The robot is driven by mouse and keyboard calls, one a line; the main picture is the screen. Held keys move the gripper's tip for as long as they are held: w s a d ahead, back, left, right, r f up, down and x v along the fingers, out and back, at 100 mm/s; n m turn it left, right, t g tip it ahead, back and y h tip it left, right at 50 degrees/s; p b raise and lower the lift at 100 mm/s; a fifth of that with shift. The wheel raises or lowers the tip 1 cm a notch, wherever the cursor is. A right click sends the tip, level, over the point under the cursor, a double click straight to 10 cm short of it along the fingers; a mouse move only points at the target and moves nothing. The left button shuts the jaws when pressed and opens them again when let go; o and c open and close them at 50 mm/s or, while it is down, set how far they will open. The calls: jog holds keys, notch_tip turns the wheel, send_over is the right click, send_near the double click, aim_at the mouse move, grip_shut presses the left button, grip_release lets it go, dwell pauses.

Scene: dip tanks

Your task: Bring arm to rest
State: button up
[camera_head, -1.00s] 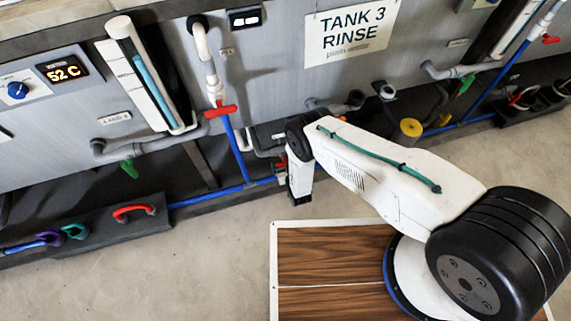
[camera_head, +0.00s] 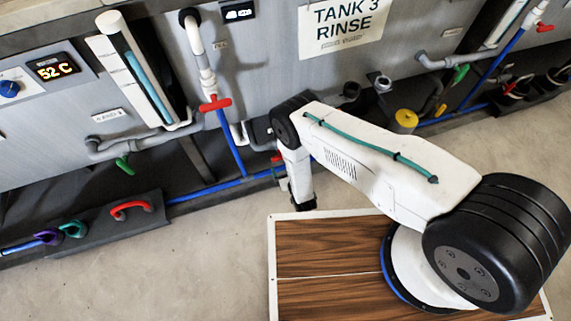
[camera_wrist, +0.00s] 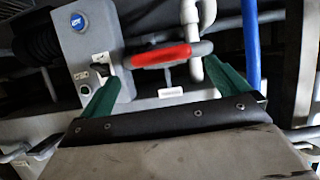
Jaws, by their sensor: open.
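My arm (camera_head: 390,165) reaches from its round base toward the tank wall, its upper link bent down at a black joint near the pipes. My gripper (camera_wrist: 165,85) shows in the wrist view with two green fingers set wide apart. It is open, and I see nothing gripped between them. In the head view the hand end hangs low in front of the wall, and its fingers cannot be made out there. A red handle (camera_wrist: 165,55) lies across the wrist view beyond or between the fingers; I cannot tell how near it is.
The Tank 3 rinse sign (camera_head: 342,25) is on the grey wall. A red valve handle (camera_head: 215,104) is on a pipe left of my arm. A yellow cap (camera_head: 406,119) stands right of it. A black tray (camera_head: 108,229) lies at the wall's foot. Bare floor (camera_head: 225,260) is left of my deck.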

dwell(0.5)
jog(key=s+d+f+g+h, duration=0.2)
jog(key=s+d+f+g, duration=0.1)
jog(key=s+f+g, duration=0.4)
jog(key=w+r+g+h, duration=0.25)
jog(key=r+g, duration=0.35)
jog(key=r, duration=1.9)
jog(key=s+d+r+g, duration=0.1)
jog(key=d+r, duration=0.2)
jog(key=r, duration=1)
jog(key=s+d+r+g, duration=0.1)
jog(key=d+r+g, duration=0.1)
jog(key=r, duration=1.2)
jog(key=s+d+r+m+t, duration=0.1)
jog(key=s+d+r, duration=0.4)
jog(key=r, duration=0.5)
jog(key=s+d+r+m+t, duration=0.1)
jog(key=s+d+r+t, duration=0.1)
jog(key=s+d+r, duration=0.3)
jog(key=s+d+r+m+t, duration=0.1)
jog(key=s+d+r, duration=0.4)
jog(key=s+r, duration=0.5)
notch_tip(320, 180, up, 7)
jog(key=shift+s+t+y, duration=0.3)
jog(key=shift+y, duration=0.15)
